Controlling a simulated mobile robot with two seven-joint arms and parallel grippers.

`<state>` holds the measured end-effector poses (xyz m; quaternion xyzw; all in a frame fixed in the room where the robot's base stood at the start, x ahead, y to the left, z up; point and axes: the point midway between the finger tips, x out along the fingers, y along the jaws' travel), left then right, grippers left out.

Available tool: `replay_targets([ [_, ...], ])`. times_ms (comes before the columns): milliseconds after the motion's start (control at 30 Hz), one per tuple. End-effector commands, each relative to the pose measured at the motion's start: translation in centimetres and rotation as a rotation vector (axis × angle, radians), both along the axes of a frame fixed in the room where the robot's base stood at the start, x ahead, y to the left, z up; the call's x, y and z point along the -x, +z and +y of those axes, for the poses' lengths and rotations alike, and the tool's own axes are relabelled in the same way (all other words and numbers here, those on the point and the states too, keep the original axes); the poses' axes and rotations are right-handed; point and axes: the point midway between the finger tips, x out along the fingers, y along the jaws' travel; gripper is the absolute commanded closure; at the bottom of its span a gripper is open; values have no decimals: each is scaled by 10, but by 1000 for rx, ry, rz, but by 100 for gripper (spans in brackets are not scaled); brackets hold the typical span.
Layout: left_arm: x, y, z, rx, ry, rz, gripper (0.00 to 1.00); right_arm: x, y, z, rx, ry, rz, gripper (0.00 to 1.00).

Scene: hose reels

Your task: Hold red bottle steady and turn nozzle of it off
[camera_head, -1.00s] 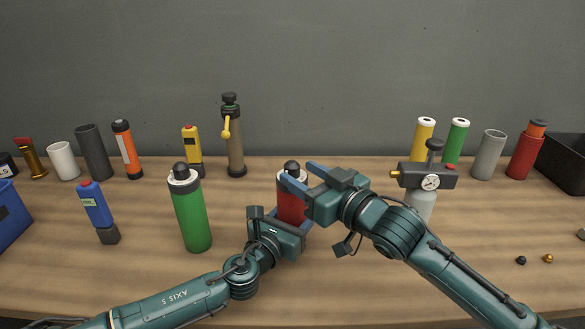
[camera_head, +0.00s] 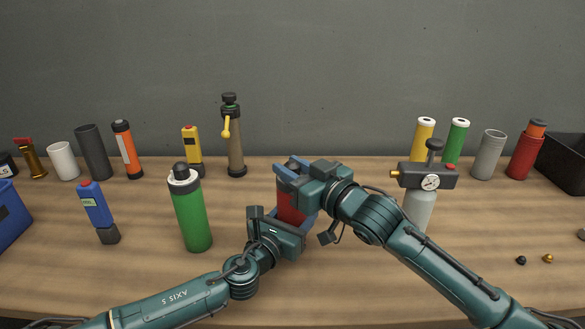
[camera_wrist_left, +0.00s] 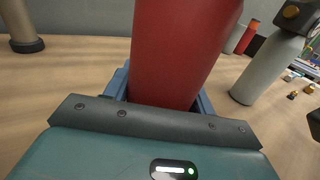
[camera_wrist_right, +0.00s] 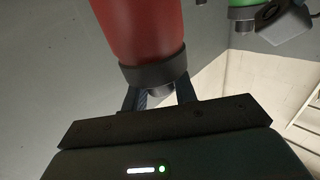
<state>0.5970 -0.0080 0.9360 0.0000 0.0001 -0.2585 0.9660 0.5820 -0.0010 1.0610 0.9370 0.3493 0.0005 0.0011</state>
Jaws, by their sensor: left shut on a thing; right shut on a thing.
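The red bottle (camera_head: 290,208) stands upright on the wooden bench, mostly hidden behind my two grippers in the head view. My left gripper (camera_head: 283,226) is shut on its lower body; the left wrist view shows the red body (camera_wrist_left: 180,55) between the blue fingers (camera_wrist_left: 160,92). My right gripper (camera_head: 290,170) is shut on the nozzle at the bottle's top. The right wrist view shows the dark nozzle (camera_wrist_right: 160,89) between the fingers, just beyond the dark collar (camera_wrist_right: 155,70) of the bottle.
A green bottle (camera_head: 190,215) stands left of the grippers. A grey bottle with a gauge (camera_head: 430,182) stands to the right, near my right arm. Several cylinders and tools line the back. A blue bin (camera_head: 10,215) and a black bin (camera_head: 565,165) sit at the sides.

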Motion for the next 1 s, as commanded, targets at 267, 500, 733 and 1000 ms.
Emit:
replay_targets([
  [267,0,-1,0,0,0,1,76,1,0,1,-2,-7,1,95],
  [500,0,-1,0,0,-1,1,76,3,1,6,-12,-146,0,95],
  [733,1,-1,-1,0,-2,1,76,2,1,4,-11,-314,0,95],
  [1000,1,-1,-1,0,-2,1,76,1,1,1,-4,-401,0,95],
])
